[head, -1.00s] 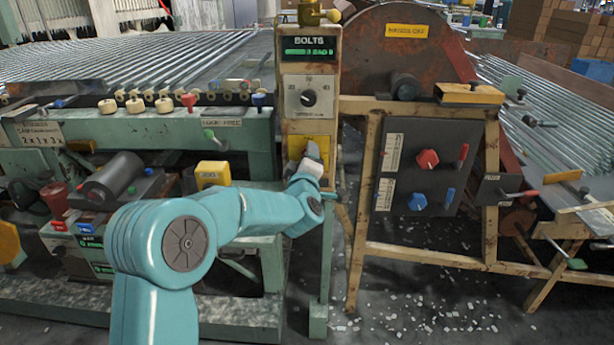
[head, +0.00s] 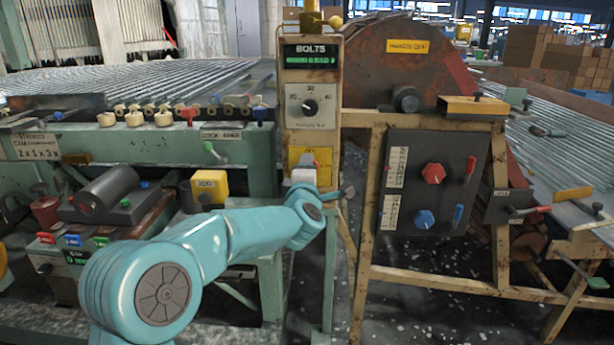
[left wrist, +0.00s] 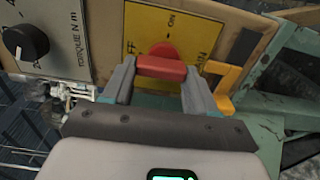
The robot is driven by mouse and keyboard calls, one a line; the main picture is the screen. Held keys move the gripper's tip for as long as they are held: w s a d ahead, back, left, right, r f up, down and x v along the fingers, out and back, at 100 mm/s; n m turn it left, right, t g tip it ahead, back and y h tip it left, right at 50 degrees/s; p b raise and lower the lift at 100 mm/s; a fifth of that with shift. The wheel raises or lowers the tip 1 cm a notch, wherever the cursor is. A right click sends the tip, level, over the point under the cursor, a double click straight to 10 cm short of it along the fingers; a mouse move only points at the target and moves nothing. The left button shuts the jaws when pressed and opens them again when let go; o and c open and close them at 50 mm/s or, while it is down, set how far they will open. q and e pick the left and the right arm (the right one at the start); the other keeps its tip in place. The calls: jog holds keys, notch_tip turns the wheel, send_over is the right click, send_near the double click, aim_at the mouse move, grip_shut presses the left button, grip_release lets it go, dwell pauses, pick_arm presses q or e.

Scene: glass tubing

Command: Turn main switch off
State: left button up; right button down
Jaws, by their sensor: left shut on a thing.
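The main switch is a red handle (left wrist: 162,68) on a yellow plate (left wrist: 140,28) in the left wrist view. The plate carries the word ON and parts of other words. My left gripper (left wrist: 158,82) is shut on the red handle, with one finger at each end of it. In the head view the yellow plate (head: 296,155) is on the upright post below the dial, and my left gripper (head: 305,166) is in front of it, hiding most of the switch. I cannot tell the handle's exact setting. My right gripper is not in view.
A torque dial (head: 309,106) and a green BOLTS display (head: 310,60) sit above the plate. A dark panel (head: 445,195) with red and blue knobs stands to the right. A yellow box (head: 209,185) is on the left, near my arm.

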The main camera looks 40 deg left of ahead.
pick_arm(q)
jog(key=o, duration=1.1)
jog(key=shift+a, duration=0.1)
jog(key=shift+c, duration=0.2)
jog(key=p+v, duration=0.1)
jog(key=v, duration=1.5)
jog(key=shift+s, duration=0.25)
